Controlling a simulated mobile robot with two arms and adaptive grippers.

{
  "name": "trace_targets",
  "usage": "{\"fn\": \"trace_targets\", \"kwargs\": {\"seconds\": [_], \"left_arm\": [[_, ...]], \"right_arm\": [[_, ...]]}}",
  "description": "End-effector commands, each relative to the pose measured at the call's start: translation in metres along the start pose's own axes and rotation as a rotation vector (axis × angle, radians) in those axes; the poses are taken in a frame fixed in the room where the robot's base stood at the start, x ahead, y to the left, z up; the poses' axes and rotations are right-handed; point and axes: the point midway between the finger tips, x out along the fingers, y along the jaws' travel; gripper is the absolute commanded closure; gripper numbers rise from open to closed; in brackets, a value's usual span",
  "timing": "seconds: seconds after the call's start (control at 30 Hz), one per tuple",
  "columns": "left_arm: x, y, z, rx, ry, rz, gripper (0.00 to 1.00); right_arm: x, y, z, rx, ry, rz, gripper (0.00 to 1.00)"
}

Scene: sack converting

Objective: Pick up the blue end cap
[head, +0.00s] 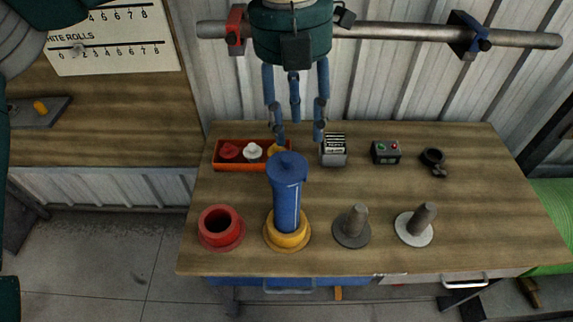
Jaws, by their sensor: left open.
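The blue end cap (288,163) is a round disc with a small knob. It sits on top of an upright blue roll (287,207), which stands in a yellow ring base (288,232) on the workbench. My left gripper (298,135) hangs fingers down from the top of the view, with its blue-grey fingers spread and empty. In the picture its fingertips are just above and behind the cap; the height gap is hard to judge. My right gripper is not in view.
An orange tray (219,166) with red, white and yellow caps lies left of the fingers. A card box (334,150), button box (385,152) and black clamp (433,160) stand right. A red ring (220,228) and two pegged discs (352,226) line the front. A bar (400,32) runs behind.

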Motion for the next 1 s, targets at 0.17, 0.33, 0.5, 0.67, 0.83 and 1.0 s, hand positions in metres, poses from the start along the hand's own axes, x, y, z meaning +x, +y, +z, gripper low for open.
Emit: {"fn": "trace_targets", "kwargs": {"seconds": [0.17, 0.33, 0.5, 0.67, 0.83, 1.0], "left_arm": [[-0.002, 0.026, -0.001, -0.042, -0.002, 0.09, 0.59], [0.025, 0.028, -0.001, -0.041, 0.0, 0.089, 0.59], [0.041, 0.029, -0.001, -0.039, -0.002, 0.087, 0.59], [0.054, 0.028, 0.001, -0.039, 0.001, 0.086, 0.59], [0.081, 0.029, 0.003, -0.038, 0.001, 0.085, 0.59], [0.094, 0.031, 0.004, -0.038, -0.003, 0.084, 0.59]], "right_arm": [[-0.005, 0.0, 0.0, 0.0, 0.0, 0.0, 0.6], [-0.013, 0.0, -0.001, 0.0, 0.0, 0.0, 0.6], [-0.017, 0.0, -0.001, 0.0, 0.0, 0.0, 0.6], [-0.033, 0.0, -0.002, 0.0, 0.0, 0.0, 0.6], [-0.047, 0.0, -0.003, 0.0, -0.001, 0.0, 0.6], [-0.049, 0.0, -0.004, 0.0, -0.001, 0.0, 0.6]]}}
